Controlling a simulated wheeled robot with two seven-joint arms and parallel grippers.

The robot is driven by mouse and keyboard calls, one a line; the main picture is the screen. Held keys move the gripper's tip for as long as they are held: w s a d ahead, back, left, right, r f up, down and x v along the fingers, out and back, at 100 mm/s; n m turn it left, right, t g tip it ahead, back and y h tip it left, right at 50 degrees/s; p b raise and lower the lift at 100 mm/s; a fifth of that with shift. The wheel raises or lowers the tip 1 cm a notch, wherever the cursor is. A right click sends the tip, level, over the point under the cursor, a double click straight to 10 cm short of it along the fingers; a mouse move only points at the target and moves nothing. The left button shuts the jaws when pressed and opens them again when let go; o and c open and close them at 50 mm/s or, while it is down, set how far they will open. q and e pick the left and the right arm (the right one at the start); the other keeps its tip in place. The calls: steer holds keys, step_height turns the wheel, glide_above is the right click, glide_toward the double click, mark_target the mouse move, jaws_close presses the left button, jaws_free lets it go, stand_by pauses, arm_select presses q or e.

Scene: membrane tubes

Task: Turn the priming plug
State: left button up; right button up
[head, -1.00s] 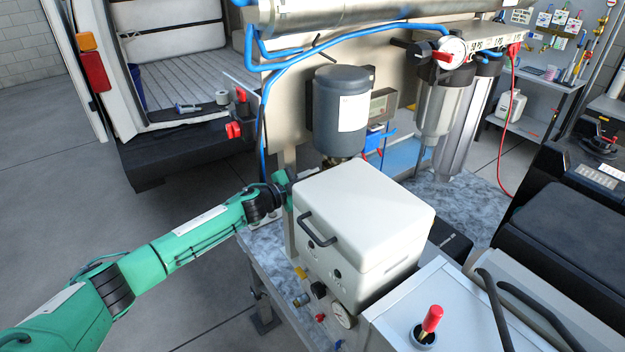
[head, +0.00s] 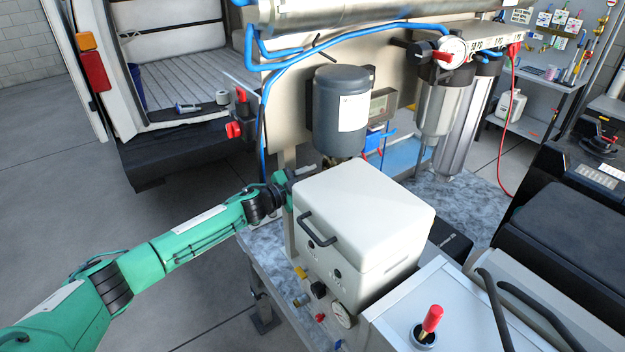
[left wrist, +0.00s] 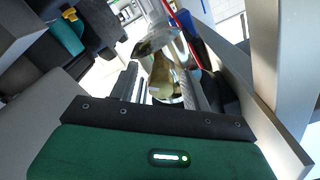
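My left arm reaches in from the left in the head view, and its gripper (head: 304,172) is behind the white lidded box, below the dark pump motor (head: 340,110). The box hides part of the gripper. In the left wrist view the fingers of my left gripper (left wrist: 163,90) stand apart. A shiny brass-coloured fitting (left wrist: 164,78) shows between and beyond them, with a grey metal part above it. I cannot tell whether the fingers touch the brass. I cannot make out the priming plug for certain. My right gripper is in neither view.
The white box (head: 365,215) with a black handle stands close in front of the gripper. A steel frame post (left wrist: 262,110) runs close on the right in the wrist view. Blue hose (head: 263,110) and filter housings (head: 445,105) are above and to the right.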

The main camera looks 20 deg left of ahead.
arm_select(q)
steer(key=b+v, duration=0.6)
steer(key=v, duration=0.7)
steer(key=shift+s+a, duration=0.25)
steer(key=shift+s, duration=0.05)
